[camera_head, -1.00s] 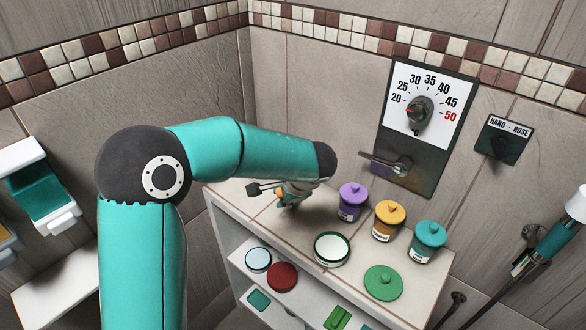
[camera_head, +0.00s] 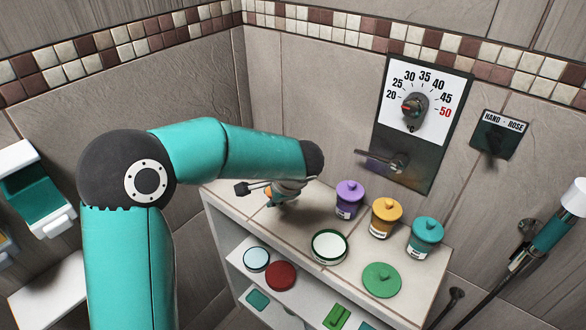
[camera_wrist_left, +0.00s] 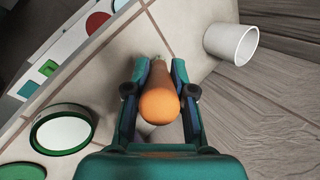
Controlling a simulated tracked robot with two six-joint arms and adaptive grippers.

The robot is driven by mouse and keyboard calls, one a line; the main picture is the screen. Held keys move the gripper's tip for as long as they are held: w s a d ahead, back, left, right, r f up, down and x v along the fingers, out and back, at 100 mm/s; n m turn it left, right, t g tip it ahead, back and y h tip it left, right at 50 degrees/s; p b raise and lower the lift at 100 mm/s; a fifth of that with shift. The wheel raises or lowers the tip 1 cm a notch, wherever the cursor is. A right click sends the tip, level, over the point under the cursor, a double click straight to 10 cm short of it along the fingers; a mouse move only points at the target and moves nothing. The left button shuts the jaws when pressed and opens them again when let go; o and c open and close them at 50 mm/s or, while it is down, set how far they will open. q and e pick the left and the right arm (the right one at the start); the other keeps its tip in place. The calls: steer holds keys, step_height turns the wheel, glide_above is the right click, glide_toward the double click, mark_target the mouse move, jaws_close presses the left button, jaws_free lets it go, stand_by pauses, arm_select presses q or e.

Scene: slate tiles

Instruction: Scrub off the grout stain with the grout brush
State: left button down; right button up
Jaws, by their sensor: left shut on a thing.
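My left gripper (camera_head: 279,191) is low over the tiled top of the shelf unit (camera_head: 240,194), near its back left part. In the left wrist view my left gripper (camera_wrist_left: 159,72) is shut on an orange-ended handle, which I take to be the grout brush (camera_wrist_left: 159,105). A small orange part of the brush (camera_head: 269,196) shows beside the fingers in the head view. Its bristles are hidden, so I cannot tell whether they touch the tiles. Grout lines run across the top, but I cannot make out the stain. My right gripper is not in view.
Purple (camera_head: 348,201), yellow (camera_head: 386,218) and teal (camera_head: 425,238) jars stand along the wall side. A green-rimmed round dish (camera_head: 329,246) and a green lid (camera_head: 382,280) lie nearer the front. A white cup (camera_wrist_left: 231,43) shows in the wrist view.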

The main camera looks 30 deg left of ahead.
arm_select(q)
steer(key=shift+s+d, duration=0.5)
steer(key=shift+s, duration=0.3)
steer(key=d+r+p, duration=0.3)
steer(key=r+p, duration=0.1)
steer(key=r, duration=0.4)
steer(key=shift+w, duration=0.15)
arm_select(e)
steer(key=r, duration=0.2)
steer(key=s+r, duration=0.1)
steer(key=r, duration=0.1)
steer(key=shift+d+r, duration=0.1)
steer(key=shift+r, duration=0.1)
